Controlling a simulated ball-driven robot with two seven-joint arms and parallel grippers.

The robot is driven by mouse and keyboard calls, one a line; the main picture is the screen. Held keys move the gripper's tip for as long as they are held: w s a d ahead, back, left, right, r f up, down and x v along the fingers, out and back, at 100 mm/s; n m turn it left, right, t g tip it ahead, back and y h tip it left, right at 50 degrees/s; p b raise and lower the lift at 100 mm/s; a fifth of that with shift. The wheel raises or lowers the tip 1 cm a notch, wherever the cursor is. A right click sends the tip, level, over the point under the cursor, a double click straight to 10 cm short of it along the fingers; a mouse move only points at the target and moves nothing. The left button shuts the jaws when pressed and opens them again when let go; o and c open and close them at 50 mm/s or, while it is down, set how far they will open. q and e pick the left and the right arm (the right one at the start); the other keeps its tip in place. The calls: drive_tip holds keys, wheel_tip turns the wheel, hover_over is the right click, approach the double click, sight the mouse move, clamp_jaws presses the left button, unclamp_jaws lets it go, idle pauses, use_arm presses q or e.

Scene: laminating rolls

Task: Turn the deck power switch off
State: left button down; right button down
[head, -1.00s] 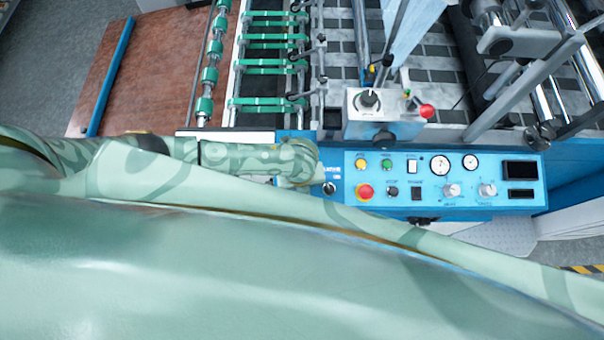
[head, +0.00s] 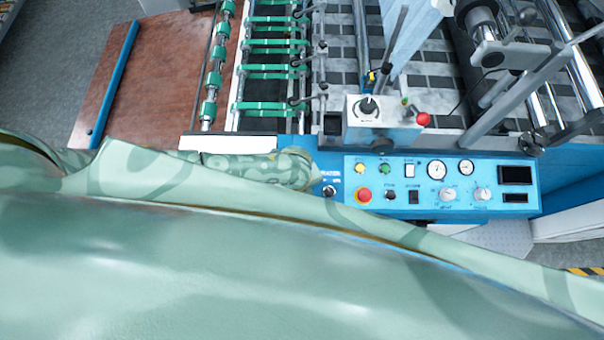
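The blue control panel (head: 440,209) is in the middle right of the head view. It carries a dark rotary switch (head: 329,191) at its left end under a small label, a black rocker switch (head: 413,197) and a white switch (head: 409,170). The labels are too small to tell which one is the deck power switch. A green patterned arm link of mine lies just left of the panel, its rounded end close to the rotary switch. No fingers of my left or right gripper show.
A red emergency button (head: 363,195) sits between the rotary and rocker switches. A grey box (head: 368,133) with a knob and red button stands behind the panel. Rollers with green belts (head: 270,88) lie behind, beside a brown board (head: 160,70). My green body covers the foreground.

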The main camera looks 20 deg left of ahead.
use_arm(q)
drive_tip(key=shift+s+f, duration=0.25)
drive_tip(key=shift+s, duration=0.1)
drive_tip(key=c, duration=1.5)
unclamp_jaws()
drive_tip(key=shift+w, duration=0.1)
drive_tip(key=shift+a, duration=0.1)
drive_tip(key=shift+w+r, duration=0.2)
drive_tip(key=r+p, duration=0.1)
drive_tip(key=r, duration=0.4)
drive_tip(key=s+r+p, duration=0.1)
drive_tip(key=r, duration=0.4)
drive_tip(key=a+r+p, duration=0.1)
drive_tip(key=r, duration=0.5)
drive_tip(key=shift+s+p, duration=0.15)
drive_tip(key=shift+p, duration=0.25)
